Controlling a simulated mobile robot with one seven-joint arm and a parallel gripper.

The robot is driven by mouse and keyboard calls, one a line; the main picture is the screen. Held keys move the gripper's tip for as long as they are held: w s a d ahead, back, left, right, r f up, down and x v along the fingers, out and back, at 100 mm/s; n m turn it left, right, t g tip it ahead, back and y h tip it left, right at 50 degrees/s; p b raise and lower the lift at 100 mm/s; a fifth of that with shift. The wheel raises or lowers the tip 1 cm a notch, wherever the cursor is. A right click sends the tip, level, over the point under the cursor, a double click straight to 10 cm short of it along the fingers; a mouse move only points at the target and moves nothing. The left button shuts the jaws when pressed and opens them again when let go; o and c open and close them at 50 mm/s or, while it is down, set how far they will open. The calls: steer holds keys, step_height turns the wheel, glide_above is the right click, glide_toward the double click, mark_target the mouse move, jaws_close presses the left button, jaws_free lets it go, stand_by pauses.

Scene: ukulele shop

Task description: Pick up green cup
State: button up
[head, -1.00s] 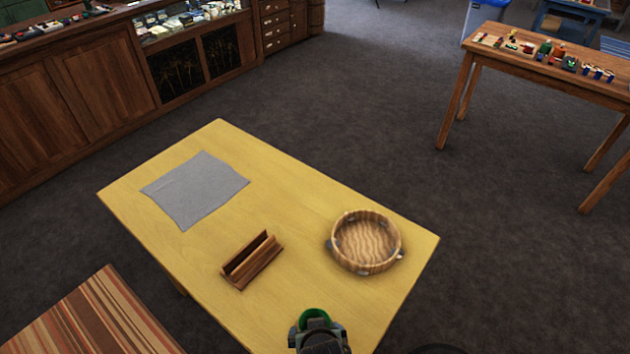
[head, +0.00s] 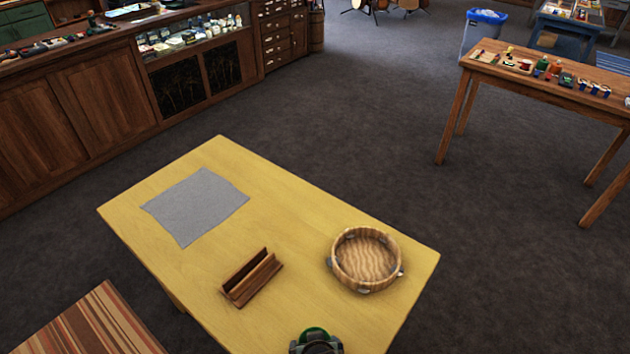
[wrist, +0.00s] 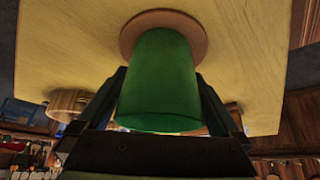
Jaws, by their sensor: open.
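The green cup (head: 313,332) is at the near edge of the yellow table, at the bottom of the head view and partly hidden by my gripper. In the wrist view the green cup (wrist: 158,80) fills the middle, with its base against a round brown disc (wrist: 163,20) on the table top. My gripper (wrist: 160,85) is open, with one finger on each side of the cup. I cannot tell whether the fingers touch it. In the head view only the top of my gripper (head: 316,347) shows.
The yellow table (head: 300,220) also bears a wooden tambourine (head: 366,259), a small brown wooden holder (head: 251,277) and a grey cloth (head: 196,205). A striped surface (head: 85,325) lies at the lower left. A wooden table with small items (head: 545,80) stands at the upper right.

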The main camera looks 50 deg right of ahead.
steer(key=c, duration=1)
steer(key=shift+c, duration=0.2)
